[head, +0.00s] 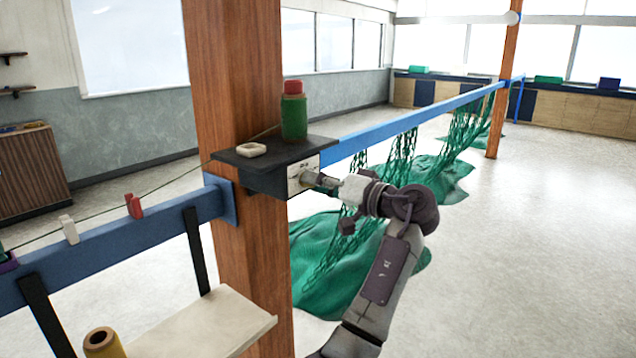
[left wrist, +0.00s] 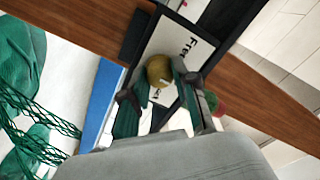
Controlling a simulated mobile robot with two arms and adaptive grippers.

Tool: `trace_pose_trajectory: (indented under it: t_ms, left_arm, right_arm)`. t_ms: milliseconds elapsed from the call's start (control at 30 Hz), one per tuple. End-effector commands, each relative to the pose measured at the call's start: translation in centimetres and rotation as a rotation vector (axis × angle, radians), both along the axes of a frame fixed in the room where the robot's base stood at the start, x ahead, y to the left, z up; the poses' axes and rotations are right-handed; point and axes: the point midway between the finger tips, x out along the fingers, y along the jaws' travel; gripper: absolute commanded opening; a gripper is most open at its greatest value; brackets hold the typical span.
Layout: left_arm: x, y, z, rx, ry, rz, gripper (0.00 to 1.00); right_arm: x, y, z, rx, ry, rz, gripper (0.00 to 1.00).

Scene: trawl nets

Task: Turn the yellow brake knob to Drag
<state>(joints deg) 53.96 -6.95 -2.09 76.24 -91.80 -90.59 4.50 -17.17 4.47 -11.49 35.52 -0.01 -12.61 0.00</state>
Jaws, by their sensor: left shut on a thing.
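The yellow brake knob (left wrist: 159,69) is round and sits on a white label plate (left wrist: 180,38) lettered "Free". The lettering of the plate below the knob is mostly hidden by my fingers. In the head view the white plate (head: 297,176) is on the front of a dark box, and the knob is hidden behind my gripper. My left gripper (head: 325,183) reaches the plate from the right. In the left wrist view its two green-padded fingers (left wrist: 158,84) stand on either side of the knob, shut on it. My right gripper is not in view.
The dark box (head: 262,180) is fixed to a wooden post (head: 235,90), with a green spool (head: 294,118) on top. A blue rail (head: 420,116) runs from the post, with green netting (head: 330,255) hanging and lying below. A pale shelf (head: 205,325) juts out at lower left.

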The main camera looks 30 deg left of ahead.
Motion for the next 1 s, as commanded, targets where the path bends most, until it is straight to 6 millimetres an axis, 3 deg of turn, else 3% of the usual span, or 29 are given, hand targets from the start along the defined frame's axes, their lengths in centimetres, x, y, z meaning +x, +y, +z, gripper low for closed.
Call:
trace_pose_trajectory:
  t_ms: [200, 233, 367, 733, 867, 1000]
  left_arm:
    - [0.0, 0.0, 0.1, 0.003, -0.001, -0.003, 0.00]
    - [0.0, 0.0, 0.1, 0.003, -0.001, -0.003, 0.33]
    - [0.0, 0.0, 0.1, 0.002, -0.002, -0.002, 0.54]
    - [0.0, -0.6, 0.0, 0.001, -0.001, -0.003, 0.54]
    - [-0.1, -2.4, 0.1, 0.000, -0.001, -0.004, 0.54]
    - [-0.4, -5.4, 0.2, 0.000, -0.002, -0.006, 0.54]
  right_arm:
    - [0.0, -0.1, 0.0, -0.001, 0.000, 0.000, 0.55]
    - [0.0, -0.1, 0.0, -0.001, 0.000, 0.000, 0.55]
    - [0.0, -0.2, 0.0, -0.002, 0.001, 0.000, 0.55]
    - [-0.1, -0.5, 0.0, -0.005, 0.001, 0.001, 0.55]
    - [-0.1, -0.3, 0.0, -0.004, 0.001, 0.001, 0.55]
    - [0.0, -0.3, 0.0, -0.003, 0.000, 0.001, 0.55]
